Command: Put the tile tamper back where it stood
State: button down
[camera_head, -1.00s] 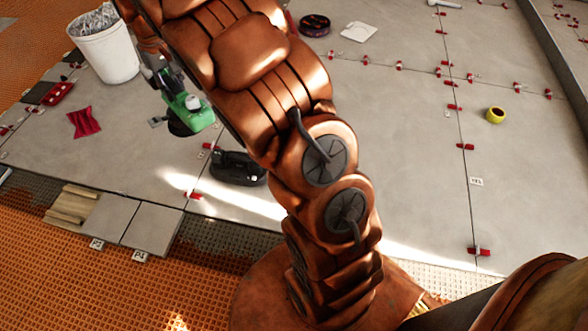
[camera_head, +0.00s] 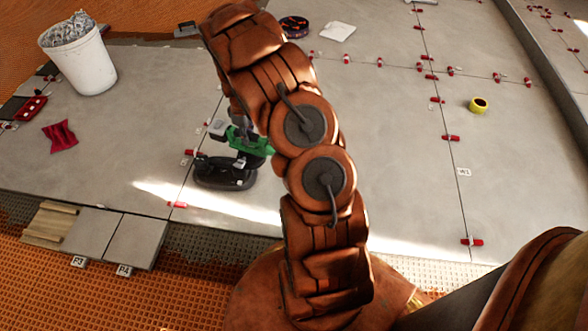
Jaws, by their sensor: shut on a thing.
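The tile tamper (camera_head: 256,146) is green with a grey-and-black end part at its left. My gripper (camera_head: 238,133) is shut on the tamper, though my arm hides most of the jaws. The tamper is just above or on the black stand (camera_head: 222,178), which lies on the grey tiles; I cannot tell whether they touch. My arm's links also cover the right end of the tamper.
A white bucket (camera_head: 84,66) and a red cloth (camera_head: 61,136) are on the left. Red levelling clips (camera_head: 452,138) and a yellow tape roll (camera_head: 478,105) lie on the tiles at right. Two loose tiles (camera_head: 136,240) lie at the front left edge.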

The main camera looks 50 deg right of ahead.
jog(key=s+d+f+n+b, duration=0.1)
jog(key=s+d+f, duration=0.3)
jog(key=f, duration=0.6)
jog(key=s+d+f+n+b, duration=0.1)
jog(key=s+d+f+b, duration=0.2)
jog(key=s+d+f, duration=0.2)
jog(key=shift+s+d+f, duration=0.15)
jog(key=shift+s+f, duration=1.5)
jog(key=shift+f, duration=1.2)
jog(key=shift+s+f+p, duration=0.1)
jog(key=shift+s+p, duration=0.05)
jog(key=shift+p, duration=0.2)
jog(key=shift+d+f, duration=0.1)
jog(key=shift+f, duration=0.55)
dwell(0.4)
jog(key=c, duration=0.9)
grip_release()
notch_tip(320, 180, up, 12)
dwell(0.3)
